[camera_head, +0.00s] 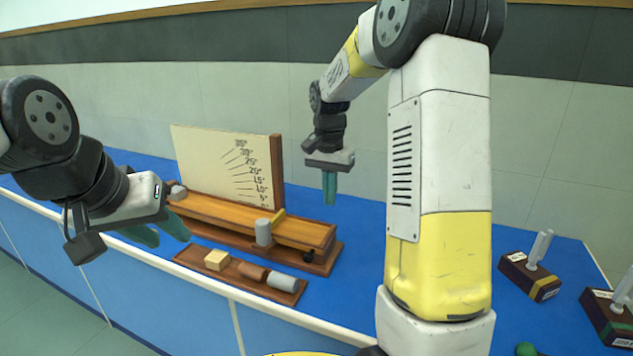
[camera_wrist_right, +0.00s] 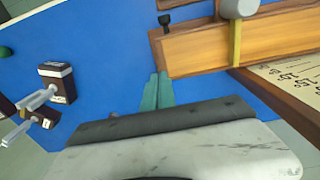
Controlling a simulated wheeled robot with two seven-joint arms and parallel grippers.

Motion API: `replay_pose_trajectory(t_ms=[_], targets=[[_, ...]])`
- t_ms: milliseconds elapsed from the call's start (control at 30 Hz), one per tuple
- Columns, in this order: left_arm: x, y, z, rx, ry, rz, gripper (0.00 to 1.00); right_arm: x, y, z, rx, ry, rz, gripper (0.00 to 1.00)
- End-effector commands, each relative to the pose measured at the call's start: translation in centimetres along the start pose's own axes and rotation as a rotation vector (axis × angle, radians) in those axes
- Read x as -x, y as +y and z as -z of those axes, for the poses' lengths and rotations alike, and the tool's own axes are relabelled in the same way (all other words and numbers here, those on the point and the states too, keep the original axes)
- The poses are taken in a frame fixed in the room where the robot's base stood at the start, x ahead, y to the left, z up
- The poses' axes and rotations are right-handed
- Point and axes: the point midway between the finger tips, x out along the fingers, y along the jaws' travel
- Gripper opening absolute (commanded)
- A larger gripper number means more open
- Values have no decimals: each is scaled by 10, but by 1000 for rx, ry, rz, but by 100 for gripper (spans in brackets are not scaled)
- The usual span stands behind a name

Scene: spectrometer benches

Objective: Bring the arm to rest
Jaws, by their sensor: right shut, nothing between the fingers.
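My right arm rises through the middle of the head view and bends over at the top. Its gripper (camera_head: 329,203) points down over the blue bench, right of the angle board. Its teal fingers are together with nothing between them; they show in the right wrist view (camera_wrist_right: 158,75) as well, close to the end of the wooden ramp in that picture. My left gripper (camera_head: 171,240) is at the left, near the bench's front edge. Its teal fingers are spread apart with nothing seen between them.
A wooden ramp (camera_head: 225,216) with a cream angle board (camera_head: 215,165) and grey cylinder (camera_head: 263,233) stands on the bench (camera_head: 345,285). In front is a tray (camera_head: 191,259) of small blocks. Dark lever blocks (camera_head: 519,277) and a green knob (camera_head: 525,349) are at right.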

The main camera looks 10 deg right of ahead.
Motion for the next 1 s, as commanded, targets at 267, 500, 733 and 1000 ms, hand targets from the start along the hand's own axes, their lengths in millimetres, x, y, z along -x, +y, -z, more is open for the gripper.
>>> replay_pose_trajectory(t_ms=[267,500,733,1000], targets=[[0,0,0,0,0,0,36,36,-1,0,3,1,3,0],[0,0,0,0,0,0,36,70,18,-30,92,48,79,0],[0,0,0,0,0,0,36,109,56,-102,299,177,221,0],[0,0,0,0,0,0,36,114,95,-182,522,362,330,0]])
